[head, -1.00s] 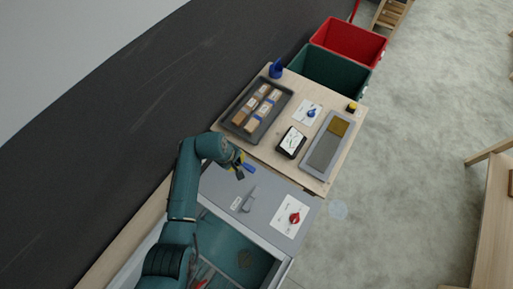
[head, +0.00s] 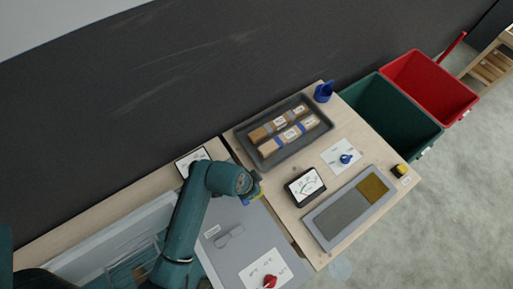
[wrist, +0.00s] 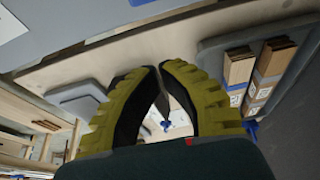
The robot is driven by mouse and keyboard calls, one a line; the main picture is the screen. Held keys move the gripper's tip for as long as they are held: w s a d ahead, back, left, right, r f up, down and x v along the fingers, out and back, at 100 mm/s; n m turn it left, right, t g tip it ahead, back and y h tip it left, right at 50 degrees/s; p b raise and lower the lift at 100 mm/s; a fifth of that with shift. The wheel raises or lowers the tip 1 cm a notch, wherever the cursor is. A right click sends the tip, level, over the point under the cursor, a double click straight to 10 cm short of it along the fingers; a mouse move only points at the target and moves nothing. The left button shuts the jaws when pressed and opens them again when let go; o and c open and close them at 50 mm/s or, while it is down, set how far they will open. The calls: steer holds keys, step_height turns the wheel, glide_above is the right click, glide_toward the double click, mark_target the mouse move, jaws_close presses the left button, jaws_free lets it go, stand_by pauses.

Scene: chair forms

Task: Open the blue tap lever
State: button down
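A small blue piece (head: 245,201), which looks like the blue tap lever, sits on the grey counter (head: 240,262) at its far end. My gripper (head: 257,191) is right beside it and partly covers it; I cannot tell whether they touch. In the wrist view a blue bit (wrist: 140,2) shows at the top edge, beyond the fingertips. The yellow-green fingers of my gripper (wrist: 161,70) come together at the tips with nothing held between them. The grey tap spout (head: 230,236) lies nearer on the counter. A blue knob (head: 346,158) stands on a white card on the wooden table.
A red knob (head: 269,282) sits on a white card on the counter. The wooden table holds a dark tray (head: 243,134) of boxes, a black gauge (head: 304,187), a grey tray (head: 319,240) and a blue holder (head: 324,92). Green (head: 392,115) and red (head: 430,85) bins stand beyond.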

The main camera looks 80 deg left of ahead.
steer(key=x, duration=0.5)
steer(key=b+x, duration=0.1)
steer(key=x, duration=0.2)
steer(key=shift+s+d+f, duration=0.15)
steer(key=shift+s+f, duration=0.05)
steer(key=shift+f, duration=0.2)
steer(key=s, duration=0.1)
steer(key=s+d, duration=0.1)
steer(key=shift+s+d+r+p, duration=0.1)
steer(key=shift+s+d+p, duration=0.05)
steer(key=shift+s+p, duration=0.25)
steer(key=shift+s+d, duration=0.1)
steer(key=shift+s, duration=0.15)
